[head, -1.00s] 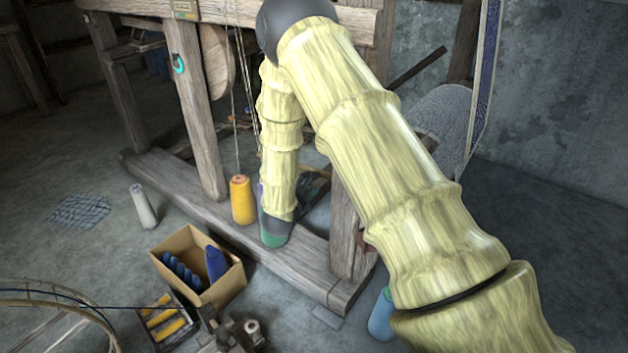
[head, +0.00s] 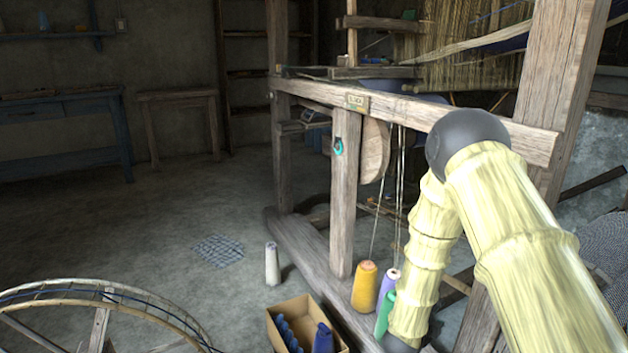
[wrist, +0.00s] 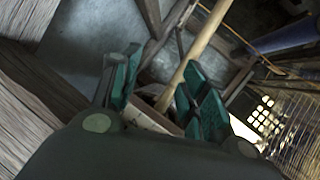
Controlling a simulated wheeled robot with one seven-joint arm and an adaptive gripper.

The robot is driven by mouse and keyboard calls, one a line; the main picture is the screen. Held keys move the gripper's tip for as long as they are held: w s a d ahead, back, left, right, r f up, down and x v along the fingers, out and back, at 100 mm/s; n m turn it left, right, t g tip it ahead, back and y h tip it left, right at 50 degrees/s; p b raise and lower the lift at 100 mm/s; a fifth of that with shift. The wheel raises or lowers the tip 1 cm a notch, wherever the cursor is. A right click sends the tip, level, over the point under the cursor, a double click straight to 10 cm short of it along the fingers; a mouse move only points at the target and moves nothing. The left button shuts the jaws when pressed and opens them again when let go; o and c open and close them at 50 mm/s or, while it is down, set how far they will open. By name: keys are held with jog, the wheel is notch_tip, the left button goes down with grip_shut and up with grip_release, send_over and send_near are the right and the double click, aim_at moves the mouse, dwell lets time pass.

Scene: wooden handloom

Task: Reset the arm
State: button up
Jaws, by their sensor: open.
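My gripper shows in the wrist view (wrist: 160,92) with two teal fingers apart and nothing visible between them. In the head view my pale yellow arm comes in from the lower right, bends at a dark grey joint and reaches down in front of the loom. The gripper itself cannot be made out there. The wooden loom (head: 342,200) stands behind and beside the arm. An orange yarn cone (head: 365,287), a purple cone (head: 390,282) and a green cone-like item (head: 384,314) stand close left of the arm's lower part.
A cardboard box (head: 277,335) with blue items stands at the bottom. A pale cone (head: 272,265) stands on the floor. A wheel rim (head: 150,296) is at lower left. A blue table (head: 62,130) stands at the far left. The floor at middle left is mostly clear.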

jog(key=s+a+f+n+g+y+p, duration=0.2)
jog(key=s+a+f+n+y, duration=0.15)
jog(key=s+f+n, duration=0.45)
jog(key=s+a+f+n+g+y+p, duration=0.1)
jog(key=s+a+f+n+g+y, duration=0.3)
jog(key=s, duration=0.7)
jog(key=s+a+f+n+g+y+p, duration=0.1)
jog(key=s+a+n, duration=0.25)
jog(key=s, duration=0.55)
jog(key=s+a+f+n+g+y+p, duration=0.15)
jog(key=s+n, duration=0.25)
jog(key=s, duration=0.5)
jog(key=s+a+n+g+p, duration=0.1)
jog(key=s+a+n+g, duration=0.2)
jog(key=s, duration=0.5)
notch_tip(320, 180, up, 37)
jog(key=n+t+p, duration=0.1)
jog(key=p, duration=3.6)
jog(key=shift+d+r+p, duration=0.15)
jog(key=shift+d+p, duration=0.1)
jog(key=shift+p, duration=0.1)
jog(key=shift+w+r+t, duration=0.1)
jog(key=shift+t, duration=0.15)
jog(key=shift+c, duration=0.9)
jog(key=shift+a, duration=0.1)
